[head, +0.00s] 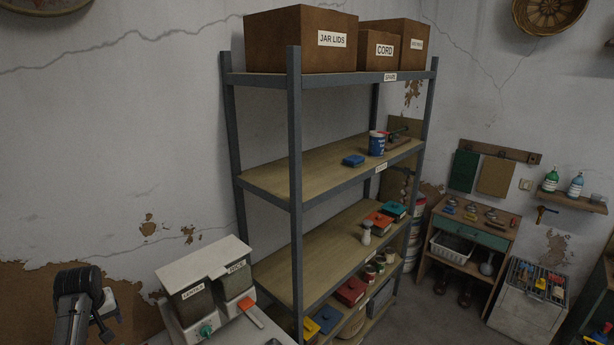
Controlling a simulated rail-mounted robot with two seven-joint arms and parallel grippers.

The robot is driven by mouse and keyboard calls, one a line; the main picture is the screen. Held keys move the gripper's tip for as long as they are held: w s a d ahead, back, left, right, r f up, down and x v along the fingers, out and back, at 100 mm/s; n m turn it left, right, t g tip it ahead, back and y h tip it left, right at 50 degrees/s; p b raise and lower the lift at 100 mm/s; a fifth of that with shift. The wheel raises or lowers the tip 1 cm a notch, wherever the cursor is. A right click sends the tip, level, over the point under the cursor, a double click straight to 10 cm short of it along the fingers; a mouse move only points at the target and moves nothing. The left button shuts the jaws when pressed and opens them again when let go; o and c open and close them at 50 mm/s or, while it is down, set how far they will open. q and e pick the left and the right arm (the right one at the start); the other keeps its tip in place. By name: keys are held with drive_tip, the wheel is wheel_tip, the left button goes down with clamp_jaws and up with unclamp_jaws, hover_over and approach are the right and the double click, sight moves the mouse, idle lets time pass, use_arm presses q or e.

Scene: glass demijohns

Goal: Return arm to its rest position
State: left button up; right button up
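A dark, rounded part of an arm (76,296) rises from the bottom edge at the far left of the head view; it looks like a link of my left arm. A small light grey piece shows just behind it, and I cannot tell what it is. No gripper fingers can be made out there. My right arm and its gripper do not show. No held object is visible.
A metal shelf rack (294,180) stands in the middle, with cardboard boxes (300,40) on top. A white dispenser (203,268) stands on a pale surface right of the arm. A workbench (470,235) and a white crate unit (525,312) are at right. Open floor lies between.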

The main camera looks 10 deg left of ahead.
use_arm(q)
drive_tip(key=w+d+r+m+t+y, duration=0.1)
drive_tip(key=d+r+m+t+y, duration=0.15)
drive_tip(key=r, duration=0.65)
drive_tip(key=w+d+r+m+t+y, duration=0.1)
drive_tip(key=w+d+r+m+t, duration=0.2)
drive_tip(key=r, duration=0.6)
drive_tip(key=s+d+m+t+p, duration=0.1)
drive_tip(key=s+d+m+t, duration=0.4)
drive_tip(key=d, duration=0.9)
drive_tip(key=s+d+f+m+g+h+p, duration=0.2)
drive_tip(key=s+d+f+h, duration=0.3)
drive_tip(key=s+d+f, duration=1.1)
drive_tip(key=s+d+f+g+p, duration=0.1)
drive_tip(key=s+f+g, duration=0.2)
drive_tip(key=s+f, duration=0.3)
drive_tip(key=s+d+f+g+p, duration=0.1)
drive_tip(key=s+f+g, duration=0.2)
drive_tip(key=s, duration=1.1)
wheel_tip(320, 180, down, 3)
drive_tip(key=shift+d+f+h, duration=0.1)
drive_tip(key=shift+d+h, duration=0.1)
drive_tip(key=shift+h, duration=0.15)
drive_tip(key=shift+n+g, duration=0.25)
